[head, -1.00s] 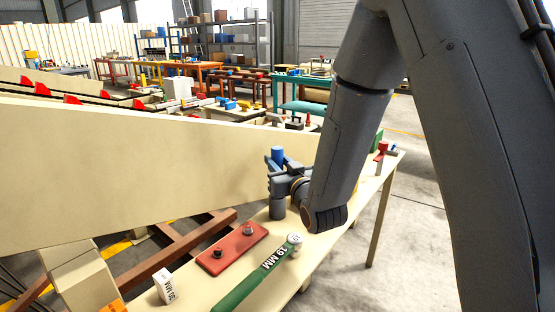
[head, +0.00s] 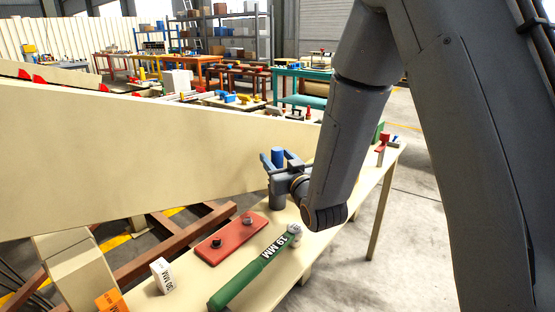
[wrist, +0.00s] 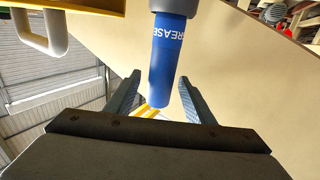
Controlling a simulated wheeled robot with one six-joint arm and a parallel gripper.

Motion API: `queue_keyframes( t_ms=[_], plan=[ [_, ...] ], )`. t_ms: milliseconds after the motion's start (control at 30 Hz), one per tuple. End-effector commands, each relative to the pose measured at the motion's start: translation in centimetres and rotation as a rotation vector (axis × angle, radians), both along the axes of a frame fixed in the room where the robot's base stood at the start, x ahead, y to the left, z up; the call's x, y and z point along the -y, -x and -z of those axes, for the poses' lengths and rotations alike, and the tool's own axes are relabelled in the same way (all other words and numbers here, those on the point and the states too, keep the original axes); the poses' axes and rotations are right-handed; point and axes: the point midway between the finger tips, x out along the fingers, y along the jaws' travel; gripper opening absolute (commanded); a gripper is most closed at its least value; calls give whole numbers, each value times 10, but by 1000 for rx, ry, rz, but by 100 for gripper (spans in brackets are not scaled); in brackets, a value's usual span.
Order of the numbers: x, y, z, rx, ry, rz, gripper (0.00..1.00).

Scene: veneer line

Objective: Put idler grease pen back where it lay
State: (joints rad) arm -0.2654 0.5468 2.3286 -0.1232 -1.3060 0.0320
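The idler grease pen (head: 278,156) is a blue cylinder standing upright in a grey round holder (head: 277,198) on the cream bench. In the wrist view the pen (wrist: 168,62) shows the letters "REASE", and one end sits inside the grey holder (wrist: 174,7). My gripper (head: 279,160) is at the pen, with its fingers spread on either side. In the wrist view my gripper (wrist: 160,76) is open, with a clear gap at the left finger and the right fingertip close to the pen. How deep the pen sits in the holder is hidden.
On the cream bench (head: 190,285) are a red plate with knobs (head: 231,240), a green-handled "19 MM" tool (head: 250,273), a white "30 MM" block (head: 162,275) and an orange block (head: 111,301). A long cream panel (head: 130,160) rises close behind my gripper.

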Motion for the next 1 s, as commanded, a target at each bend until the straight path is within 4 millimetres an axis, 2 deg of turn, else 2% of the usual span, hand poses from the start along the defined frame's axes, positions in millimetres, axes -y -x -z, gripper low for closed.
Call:
queue_keyframes(
  t_ms=[267, 700, 1000],
  plan=[
    [2, 5, 1, -3, 1, 0, 49],
    [26, 63, 1, -1, 0, 1, 49],
    [29, 73, 0, 0, 0, 0, 49]
  ],
)
